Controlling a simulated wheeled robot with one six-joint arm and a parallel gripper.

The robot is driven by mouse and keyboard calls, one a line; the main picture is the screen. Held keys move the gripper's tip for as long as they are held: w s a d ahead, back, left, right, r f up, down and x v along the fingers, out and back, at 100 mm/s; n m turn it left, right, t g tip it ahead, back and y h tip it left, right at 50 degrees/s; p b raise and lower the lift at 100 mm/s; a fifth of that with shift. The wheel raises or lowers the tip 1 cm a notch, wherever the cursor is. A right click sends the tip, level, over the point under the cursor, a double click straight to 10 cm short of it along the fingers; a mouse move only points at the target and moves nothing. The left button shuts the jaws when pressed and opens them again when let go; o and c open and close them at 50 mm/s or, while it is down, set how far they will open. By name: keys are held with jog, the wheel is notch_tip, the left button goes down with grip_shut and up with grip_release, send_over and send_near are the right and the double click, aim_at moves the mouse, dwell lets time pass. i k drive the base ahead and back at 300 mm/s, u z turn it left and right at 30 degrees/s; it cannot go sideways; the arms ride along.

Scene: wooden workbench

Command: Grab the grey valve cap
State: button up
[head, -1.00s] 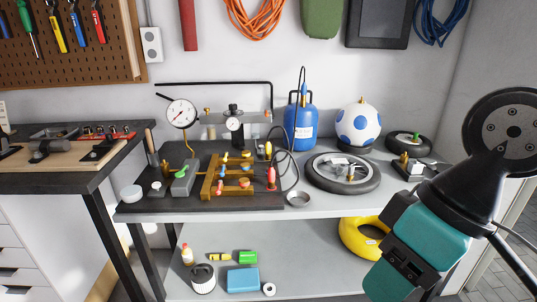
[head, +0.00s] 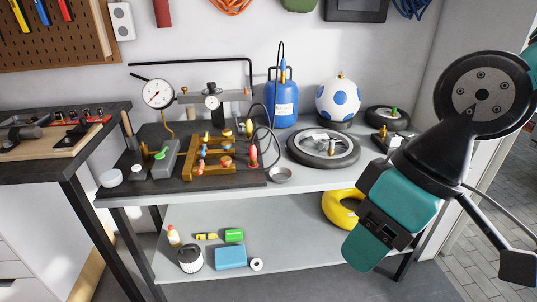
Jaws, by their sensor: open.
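A dark bench board (head: 112,190) holds a low wooden rack (head: 190,170) with several small coloured caps and fittings, among them yellow, red and blue ones. I cannot make out a grey valve cap for certain; the small parts are too tiny to tell apart. A tyre on a wheel (head: 322,163) lies flat to the right, with small metal parts at its hub. My arm, teal and black, stands at the right, in front of the bench's right end and apart from the rack. I cannot make out my gripper's fingers in this view.
A shallow metal dish (head: 280,175) lies between rack and wheel. A blue tank (head: 284,105), a spotted ball (head: 338,100) and a pressure gauge (head: 158,94) stand behind. A yellow ring (head: 340,208) and a blue box (head: 231,258) are on the lower shelf (head: 290,240).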

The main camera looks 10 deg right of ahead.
aim_at(331, 143)
jog(key=u, duration=0.25)
jog(key=i, duration=1.25)
jog(key=z, duration=0.3)
